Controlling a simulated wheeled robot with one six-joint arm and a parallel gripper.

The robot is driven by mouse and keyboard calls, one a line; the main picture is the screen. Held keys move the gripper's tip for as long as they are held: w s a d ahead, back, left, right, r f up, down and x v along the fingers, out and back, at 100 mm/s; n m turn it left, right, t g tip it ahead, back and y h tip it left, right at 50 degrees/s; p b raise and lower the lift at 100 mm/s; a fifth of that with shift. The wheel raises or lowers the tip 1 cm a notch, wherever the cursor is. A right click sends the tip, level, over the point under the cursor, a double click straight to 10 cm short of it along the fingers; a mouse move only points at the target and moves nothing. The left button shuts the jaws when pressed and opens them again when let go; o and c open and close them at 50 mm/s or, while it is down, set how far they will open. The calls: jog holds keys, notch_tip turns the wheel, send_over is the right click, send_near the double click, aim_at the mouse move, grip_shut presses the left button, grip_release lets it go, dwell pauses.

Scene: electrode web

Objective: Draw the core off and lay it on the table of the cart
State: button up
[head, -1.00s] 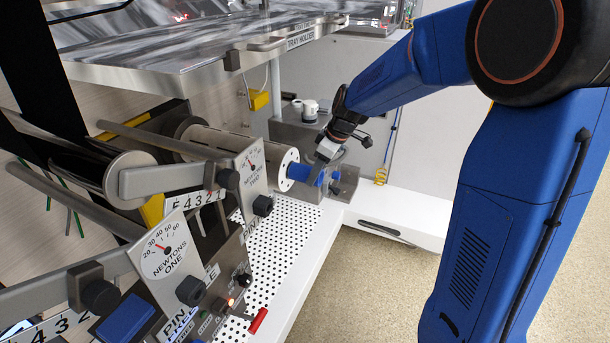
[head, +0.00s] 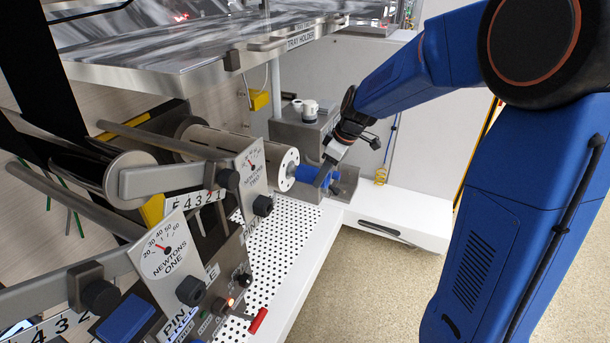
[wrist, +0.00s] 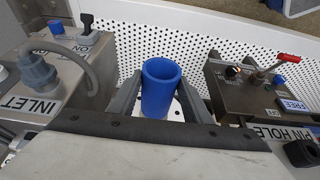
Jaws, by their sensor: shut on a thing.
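The core is a short blue tube (head: 307,174), held with its axis roughly level beside the round white end plate (head: 287,168) of the winding shaft. A short grey stub shows between the plate and the core's left end; how far it reaches inside is hidden. My gripper (head: 325,174) is shut on the core near its right end. In the wrist view the blue core (wrist: 160,95) sits between my two grey fingers, its open end facing the camera. I cannot make out the cart's table with certainty.
A steel block with a white-capped fitting (head: 309,110) stands just behind my gripper. Gauge panels (head: 250,168) and a red-handled lever (head: 258,320) stand to the left and front. A white perforated deck (head: 285,245) lies below. Open floor (head: 370,285) lies to the right.

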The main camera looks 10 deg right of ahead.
jog(key=s+d, duration=0.3)
jog(key=d, duration=0.2)
jog(key=shift+s, duration=0.3)
dwell(0.8)
dwell(0.3)
